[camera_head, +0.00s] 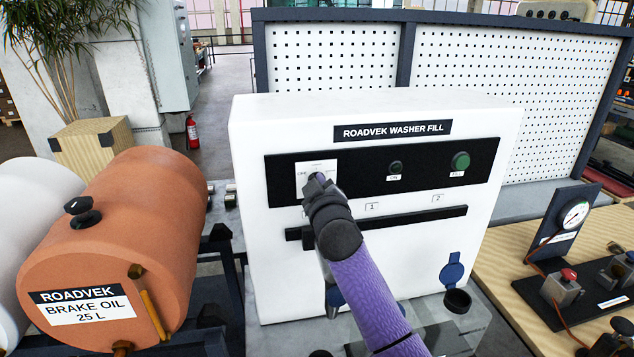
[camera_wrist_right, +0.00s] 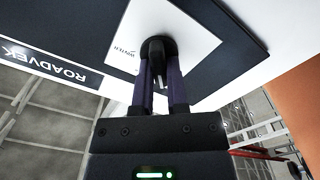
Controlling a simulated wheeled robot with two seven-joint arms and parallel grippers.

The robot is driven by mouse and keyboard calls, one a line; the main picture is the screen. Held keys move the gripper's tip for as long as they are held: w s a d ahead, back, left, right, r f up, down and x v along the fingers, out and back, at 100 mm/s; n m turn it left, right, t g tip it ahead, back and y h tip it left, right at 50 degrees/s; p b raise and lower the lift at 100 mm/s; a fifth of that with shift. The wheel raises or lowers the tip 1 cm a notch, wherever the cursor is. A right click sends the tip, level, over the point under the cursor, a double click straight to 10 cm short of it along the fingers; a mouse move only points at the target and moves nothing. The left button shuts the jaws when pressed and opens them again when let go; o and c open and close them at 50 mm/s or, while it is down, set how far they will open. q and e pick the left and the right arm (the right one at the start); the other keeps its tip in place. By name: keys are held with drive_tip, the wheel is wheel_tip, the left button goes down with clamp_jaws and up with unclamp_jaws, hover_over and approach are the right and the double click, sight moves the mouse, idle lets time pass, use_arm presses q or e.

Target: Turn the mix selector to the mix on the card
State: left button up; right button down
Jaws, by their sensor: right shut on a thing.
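The mix selector has a white square plate (camera_head: 303,168) at the left end of the black panel on the washer fill machine. Its dark knob (camera_wrist_right: 158,46) shows in the right wrist view, with the word WINTER printed on the plate (camera_wrist_right: 190,35) beside it. My right gripper (camera_head: 318,182) is at the selector and covers most of the knob in the head view. In the right wrist view its two fingers (camera_wrist_right: 160,78) are shut on the knob, one on each side. The knob's pointing direction cannot be told. I cannot make out a mix card. My left gripper is not in view.
The white washer fill machine (camera_head: 375,107) has an ON button (camera_head: 395,167), a green FILL button (camera_head: 460,160) and a black rail (camera_head: 430,215). A wooden bench (camera_head: 510,260) with a gauge (camera_head: 575,213) stands right.

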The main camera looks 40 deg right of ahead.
drive_tip(key=shift+s+d+r+m+p, duration=0.1)
drive_tip(key=shift+m+p, duration=0.55)
drive_tip(key=shift+m, duration=1.25)
drive_tip(key=shift+d+m+p, duration=0.1)
drive_tip(key=shift+m+p, duration=0.55)
drive_tip(key=shift+m, duration=1.25)
drive_tip(key=c, duration=0.6)
unclamp_jaws()
drive_tip(key=shift+c, duration=0.2)
drive_tip(key=v, duration=1)
